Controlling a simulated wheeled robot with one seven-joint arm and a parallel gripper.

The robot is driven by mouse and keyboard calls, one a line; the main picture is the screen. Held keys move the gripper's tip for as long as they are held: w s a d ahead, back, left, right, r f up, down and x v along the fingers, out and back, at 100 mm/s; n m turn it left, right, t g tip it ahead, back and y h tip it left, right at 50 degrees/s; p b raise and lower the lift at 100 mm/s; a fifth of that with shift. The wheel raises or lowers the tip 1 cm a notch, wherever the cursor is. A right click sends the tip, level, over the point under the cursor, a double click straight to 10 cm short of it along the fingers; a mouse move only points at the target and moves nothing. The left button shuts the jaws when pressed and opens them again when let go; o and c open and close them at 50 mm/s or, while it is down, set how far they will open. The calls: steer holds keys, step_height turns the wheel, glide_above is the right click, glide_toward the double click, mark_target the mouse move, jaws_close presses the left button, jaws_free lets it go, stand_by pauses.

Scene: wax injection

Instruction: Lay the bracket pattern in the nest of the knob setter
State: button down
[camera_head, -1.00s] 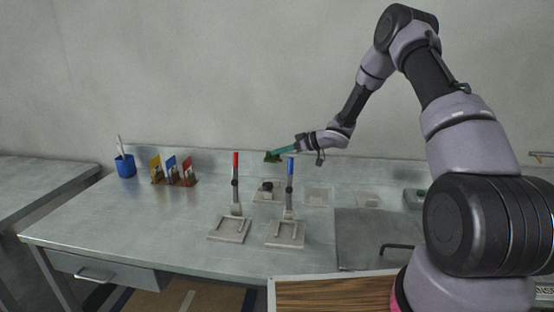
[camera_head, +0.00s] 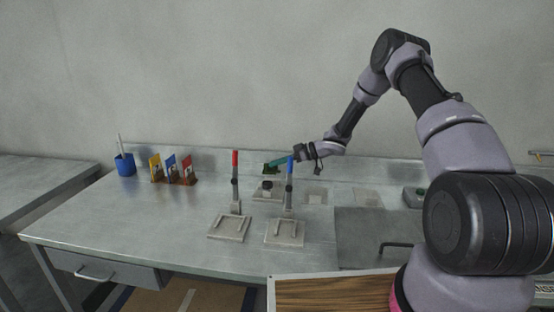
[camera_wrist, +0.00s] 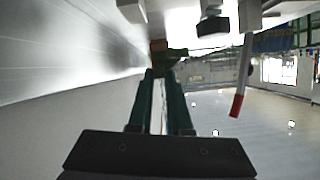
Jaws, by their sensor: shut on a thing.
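My gripper (camera_head: 272,164) is shut on the bracket pattern (camera_head: 270,171), a small dark green piece. The pattern is above the back of the bench, just above a small pale fixture (camera_head: 266,196) with a black knob (camera_head: 267,185). This looks like the knob setter, but its nest cannot be made out. In the wrist view my teal fingers (camera_wrist: 161,75) hold the green-brown pattern (camera_wrist: 174,56) at their tips; its far side is hidden. A black block (camera_wrist: 213,26) shows beyond it. I cannot tell whether the pattern touches anything.
Fixtures with a red upright handle (camera_head: 235,160) and a blue one (camera_head: 290,165) stand in front; the blue handle is close to my gripper. Pale square plates (camera_head: 315,196) lie right. The bench's left front is clear.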

steer(key=shift+f, duration=1.65)
steer(key=shift+f, duration=1.6)
steer(key=c, duration=0.8)
jaws_free()
steer(key=shift+d, duration=0.1)
